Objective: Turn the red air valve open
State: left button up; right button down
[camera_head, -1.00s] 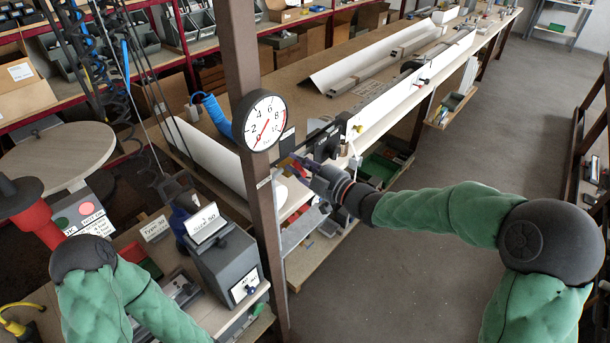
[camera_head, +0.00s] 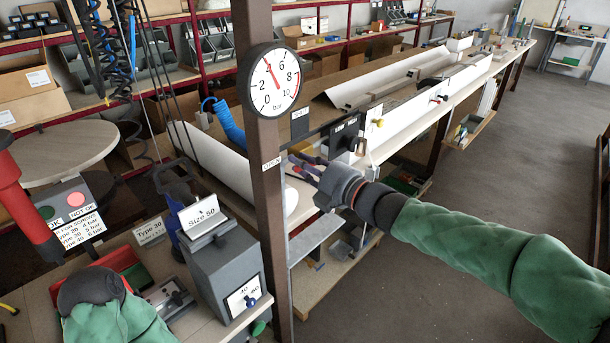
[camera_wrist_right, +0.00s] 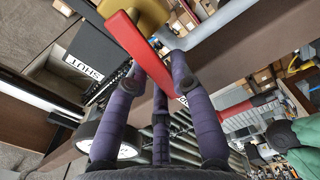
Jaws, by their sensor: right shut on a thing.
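The red valve lever (camera_wrist_right: 140,50) runs diagonally through the right wrist view, with a brass-coloured valve body (camera_wrist_right: 136,12) at its upper end. My right gripper (camera_wrist_right: 155,74) has its purple fingers closed around the lever. In the head view my right gripper (camera_head: 308,169) is beside the brown post; its fingers largely hide the lever there. A label reading SHUT (camera_wrist_right: 83,66) shows near the valve, and an OPEN label (camera_head: 271,163) is on the post. The pressure gauge (camera_head: 274,80) needle points near 4.
The brown post (camera_head: 268,210) stands close left of my right gripper. A long workbench (camera_head: 385,95) with white profiles runs to the back. A grey Size 50 box (camera_head: 222,270) stands at lower left. The floor (camera_head: 470,180) on the right is clear.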

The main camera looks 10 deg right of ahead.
jog(key=shift+a+f+n+b, duration=0.15)
jog(key=shift+f+n+b, duration=0.4)
jog(key=shift+n+b, duration=0.65)
jog(key=c, duration=1)
grip_release()
jog(key=shift+c, duration=0.2)
jog(key=shift+s, duration=0.1)
jog(key=v, duration=1.2)
